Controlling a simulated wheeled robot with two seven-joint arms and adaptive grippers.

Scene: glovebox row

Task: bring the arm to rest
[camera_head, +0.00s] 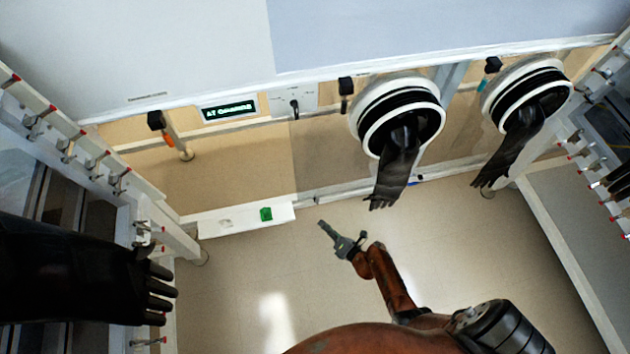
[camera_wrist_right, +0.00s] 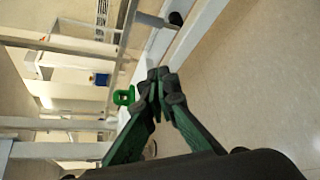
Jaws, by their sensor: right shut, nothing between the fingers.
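My right gripper (camera_head: 342,242) is at the end of my brown arm, in the open space in front of the glovebox. It is shut with nothing between its fingers, and in the right wrist view the fingertips (camera_wrist_right: 160,80) meet. It is apart from the glovebox and touches nothing that I can see. A small green object (camera_head: 266,214) sits on the white ledge (camera_head: 235,221) to the left of the gripper; it also shows in the right wrist view (camera_wrist_right: 123,97), beyond the fingers. My left gripper is not in view.
Two black gloves hang from round ports, one at the middle (camera_head: 397,165) and one at the right (camera_head: 518,140). Another black glove (camera_head: 80,270) reaches in from the left. A lit display (camera_head: 229,109) is on the glovebox front. The floor (camera_head: 480,245) around the gripper is clear.

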